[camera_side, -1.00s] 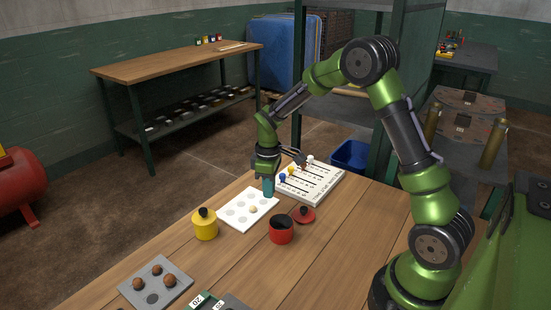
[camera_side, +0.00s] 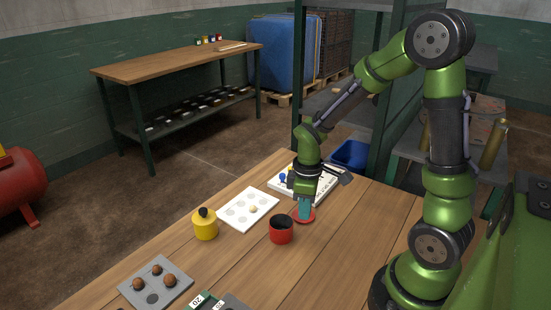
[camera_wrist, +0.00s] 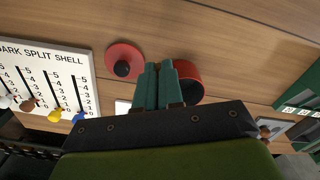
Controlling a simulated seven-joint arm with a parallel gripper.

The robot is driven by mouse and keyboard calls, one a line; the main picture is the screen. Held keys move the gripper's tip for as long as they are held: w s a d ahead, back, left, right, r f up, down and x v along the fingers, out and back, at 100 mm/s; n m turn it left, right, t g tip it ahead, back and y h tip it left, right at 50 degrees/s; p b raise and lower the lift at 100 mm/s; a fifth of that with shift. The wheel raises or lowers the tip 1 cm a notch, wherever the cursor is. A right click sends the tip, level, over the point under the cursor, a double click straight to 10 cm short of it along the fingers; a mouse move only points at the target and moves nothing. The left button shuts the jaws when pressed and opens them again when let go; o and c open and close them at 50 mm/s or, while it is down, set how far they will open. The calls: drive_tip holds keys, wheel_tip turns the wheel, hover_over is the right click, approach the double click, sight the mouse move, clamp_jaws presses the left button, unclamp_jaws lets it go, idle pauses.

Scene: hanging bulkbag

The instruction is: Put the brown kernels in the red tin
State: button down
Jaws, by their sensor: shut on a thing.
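The red tin (camera_side: 281,236) stands open on the wooden table, and its dark inside shows. Its red lid (camera_side: 308,219) with a black knob lies beside it. Brown kernels (camera_side: 168,280) sit in the grey tray (camera_side: 181,268) at lower left. My gripper (camera_side: 304,217) points down just right of the tin, in front of the lid. In the wrist view the teal fingers (camera_wrist: 158,72) are together, between the lid (camera_wrist: 112,55) and the tin (camera_wrist: 191,92), partly covering the tin. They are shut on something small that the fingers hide.
A white tray (camera_side: 233,221) with hollows holds one pale kernel (camera_side: 253,209). A closed yellow tin (camera_side: 205,228) stands left of the red tin. A white scale board (camera_wrist: 40,68) with coloured pegs lies behind my gripper.

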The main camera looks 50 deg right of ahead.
drive_tip(key=w+a+r, duration=0.2)
drive_tip(key=w+r, duration=0.2)
drive_tip(key=r, duration=0.1)
drive_tip(key=shift+a+f, duration=0.15)
drive_tip(key=shift+f, duration=1.2)
drive_tip(key=shift+a+f, duration=0.15)
drive_tip(key=shift+f, duration=1.2)
drive_tip(key=c, duration=1.2)
unclamp_jaws()
wheel_tip(320, 180, up, 17)
